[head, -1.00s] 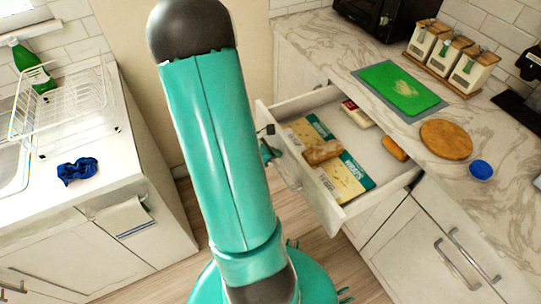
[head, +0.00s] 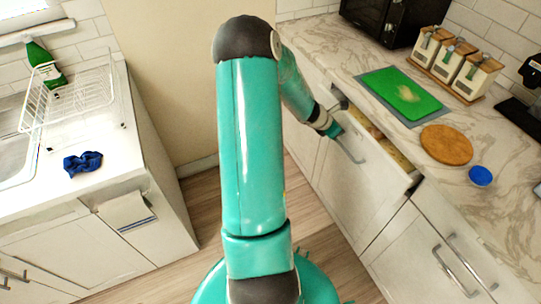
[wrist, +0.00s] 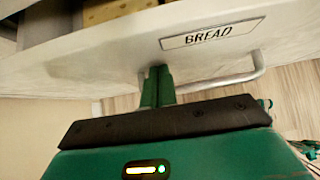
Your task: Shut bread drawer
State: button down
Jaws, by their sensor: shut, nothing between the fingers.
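The bread drawer (head: 355,182) is open by a narrow gap under the counter at right in the head view, with some of its contents (head: 398,158) showing. In the wrist view its white front (wrist: 110,60) fills the upper part and bears a "BREAD" label (wrist: 210,33). The bar handle (wrist: 225,82) runs below the label. My gripper (wrist: 157,72) is shut and empty, its fingertips at the drawer front beside the label and close to the handle. I cannot tell whether they touch it. In the head view, my gripper (head: 332,129) is by the drawer front.
A green cutting board (head: 405,95), a round wooden board (head: 446,144) and a blue lid (head: 480,176) lie on the counter above. White-and-wood canisters (head: 470,72) stand behind. A counter with a dish rack (head: 70,95) is at left. Wooden floor (head: 210,205) lies between.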

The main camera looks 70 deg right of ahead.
jog(key=s+d, duration=0.4)
jog(key=d, duration=0.1)
jog(key=shift+s, duration=0.2)
jog(key=shift+s+d, duration=0.4)
jog(key=shift+s, duration=0.05)
jog(key=shift+s+d, duration=0.1)
jog(key=shift+s+d+r, duration=0.1)
jog(key=shift+s+r, duration=0.05)
